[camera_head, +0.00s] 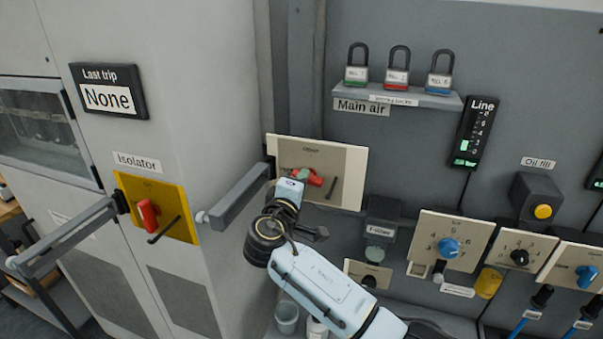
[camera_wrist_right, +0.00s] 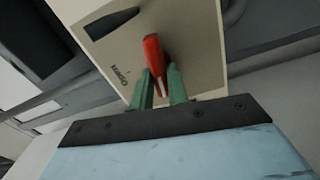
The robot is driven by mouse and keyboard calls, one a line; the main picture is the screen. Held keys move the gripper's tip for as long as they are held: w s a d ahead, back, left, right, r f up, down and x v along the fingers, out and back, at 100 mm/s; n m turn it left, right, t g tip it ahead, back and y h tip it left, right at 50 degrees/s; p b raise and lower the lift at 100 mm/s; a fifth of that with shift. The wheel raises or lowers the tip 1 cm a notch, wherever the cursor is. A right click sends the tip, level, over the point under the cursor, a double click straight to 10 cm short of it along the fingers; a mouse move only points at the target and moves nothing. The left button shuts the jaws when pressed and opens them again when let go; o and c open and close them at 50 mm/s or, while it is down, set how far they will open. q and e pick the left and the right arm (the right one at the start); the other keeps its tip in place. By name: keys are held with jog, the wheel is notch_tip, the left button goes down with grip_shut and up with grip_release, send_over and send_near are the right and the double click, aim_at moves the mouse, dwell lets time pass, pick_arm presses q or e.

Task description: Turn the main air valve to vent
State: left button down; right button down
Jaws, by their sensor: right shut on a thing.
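The main air valve is a red handle (camera_head: 312,178) on a cream plate (camera_head: 345,180) below the "Main air" label (camera_head: 361,108). In the right wrist view the red handle (camera_wrist_right: 154,60) stands between the green fingers of my right gripper (camera_wrist_right: 160,88). My right gripper (camera_head: 300,176) is shut on this handle, and its arm covers part of the plate in the head view. A small printed word, perhaps "Closed", shows at the plate's top, and the wrist view shows "Open" near one edge. My left gripper is not in view.
Padlocks (camera_head: 397,70) stand on a shelf above. An isolator (camera_head: 147,214) with a red handle is at left. Grey bars (camera_head: 237,199) jut out beside the valve plate. Dials (camera_head: 448,247) and a yellow button (camera_head: 543,211) are at right. A cup (camera_head: 287,317) stands below.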

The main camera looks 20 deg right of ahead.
jog(key=shift+n+p, duration=0.6)
jog(key=shift+n, duration=0.3)
jog(key=shift+f, duration=0.1)
jog(key=c, duration=1.4)
grip_release()
jog(key=shift+o, duration=0.2)
jog(key=b+v, duration=0.1)
jog(key=v, duration=1.2)
jog(key=shift+s+a, duration=0.15)
